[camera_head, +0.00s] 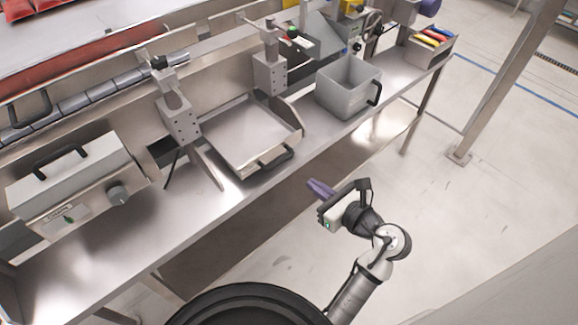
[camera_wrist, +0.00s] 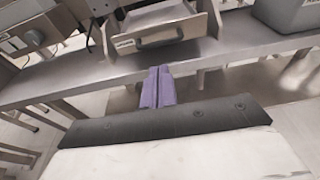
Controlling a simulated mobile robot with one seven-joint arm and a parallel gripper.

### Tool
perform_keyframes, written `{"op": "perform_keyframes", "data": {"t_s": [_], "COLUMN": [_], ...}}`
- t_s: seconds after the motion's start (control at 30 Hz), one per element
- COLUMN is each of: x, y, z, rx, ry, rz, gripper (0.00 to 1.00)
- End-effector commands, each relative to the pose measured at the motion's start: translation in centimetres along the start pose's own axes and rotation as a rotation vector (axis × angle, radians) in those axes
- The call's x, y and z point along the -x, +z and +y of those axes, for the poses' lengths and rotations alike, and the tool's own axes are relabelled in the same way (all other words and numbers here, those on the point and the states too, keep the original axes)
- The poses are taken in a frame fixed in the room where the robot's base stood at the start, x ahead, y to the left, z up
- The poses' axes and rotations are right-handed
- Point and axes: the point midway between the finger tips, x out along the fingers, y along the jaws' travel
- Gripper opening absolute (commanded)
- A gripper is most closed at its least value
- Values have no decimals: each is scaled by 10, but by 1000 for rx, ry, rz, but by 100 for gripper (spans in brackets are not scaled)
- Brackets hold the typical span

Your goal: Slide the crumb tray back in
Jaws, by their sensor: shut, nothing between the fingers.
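The crumb tray (camera_head: 245,136) is a shallow metal tray with a dark handle on its front face. It sits between two grey upright brackets on the steel bench, and its front reaches close to the bench's front edge. In the wrist view the tray's front (camera_wrist: 158,36) with its handle shows at the top. My gripper (camera_head: 318,188) is in front of the bench edge, to the right of and apart from the tray handle. Its purple fingers (camera_wrist: 158,88) are together and empty, pointing toward the bench and tray front. The tray's rear end is hard to make out.
A grey bin (camera_head: 345,90) with a black handle stands right of the tray. A metal box with a knob (camera_head: 118,194) stands to the left. A small box of coloured items (camera_head: 430,46) is at the far right. The floor in front of the bench is clear.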

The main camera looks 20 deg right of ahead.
Motion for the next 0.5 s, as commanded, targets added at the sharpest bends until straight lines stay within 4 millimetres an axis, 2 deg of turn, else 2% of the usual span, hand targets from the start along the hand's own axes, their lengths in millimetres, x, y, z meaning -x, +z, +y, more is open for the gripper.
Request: {"op": "perform_keyframes", "data": {"t_s": [0.1, 0.3, 0.5], "x": [-28, -68, -92], "y": [3, 4, 3], "z": [1, 1, 1], "rx": [-1, 0, 1], "ry": [6, 5, 3], "rz": [-1, -2, -2], "gripper": [0, 0, 0]}}
